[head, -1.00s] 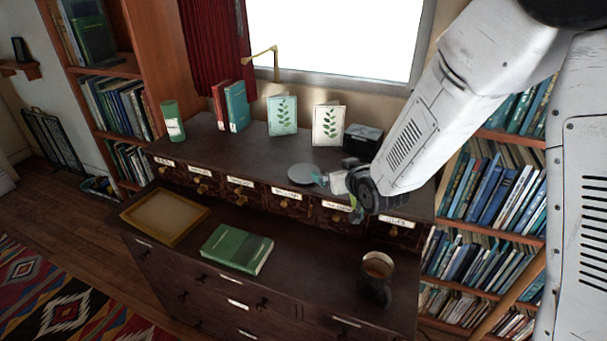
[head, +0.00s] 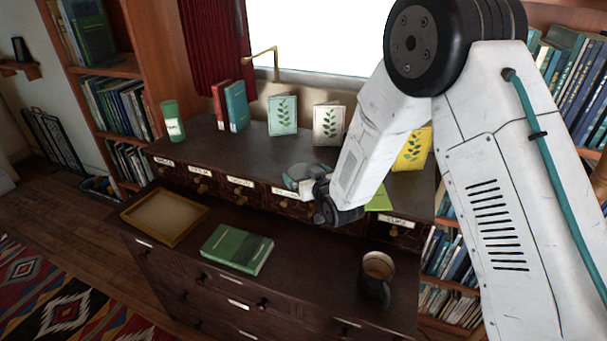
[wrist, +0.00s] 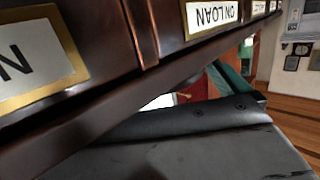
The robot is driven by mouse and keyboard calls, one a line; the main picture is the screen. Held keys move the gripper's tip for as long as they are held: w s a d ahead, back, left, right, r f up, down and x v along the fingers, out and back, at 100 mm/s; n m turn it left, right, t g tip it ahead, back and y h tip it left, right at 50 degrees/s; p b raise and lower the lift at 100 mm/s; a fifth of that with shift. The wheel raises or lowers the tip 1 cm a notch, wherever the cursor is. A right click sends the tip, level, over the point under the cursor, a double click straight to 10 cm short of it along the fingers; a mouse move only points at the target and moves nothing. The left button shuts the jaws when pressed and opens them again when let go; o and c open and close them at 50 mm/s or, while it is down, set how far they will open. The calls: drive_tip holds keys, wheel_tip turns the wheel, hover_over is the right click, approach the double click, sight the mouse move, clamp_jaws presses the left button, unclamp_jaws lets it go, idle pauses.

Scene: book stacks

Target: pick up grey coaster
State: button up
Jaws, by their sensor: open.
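The grey coaster (head: 306,169) is a flat round disc on the upper level of the dark wooden cabinet, near its front edge, above the labelled drawers. Only part of it shows in the head view. My gripper (head: 293,184) is at the coaster's near side, over the cabinet's front edge, and its jaws are open. The fingertips overlap the coaster in the picture, and I cannot tell whether they touch it. In the wrist view a dark surface fills the lower part, and the coaster cannot be made out there.
Two leaf cards (head: 283,115) and a yellow card (head: 412,150) stand behind. Red and teal books (head: 236,106) and a green cylinder (head: 172,121) stand left. Below are a wooden tray (head: 165,216), a green book (head: 237,249) and a dark mug (head: 376,278). Drawer labels (wrist: 213,14) are close.

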drive_tip(key=shift+w, duration=0.1)
drive_tip(key=shift+c, duration=0.3)
drive_tip(key=c, duration=0.8)
drive_tip(key=shift+o, duration=0.2)
drive_tip(key=shift+r, duration=0.1)
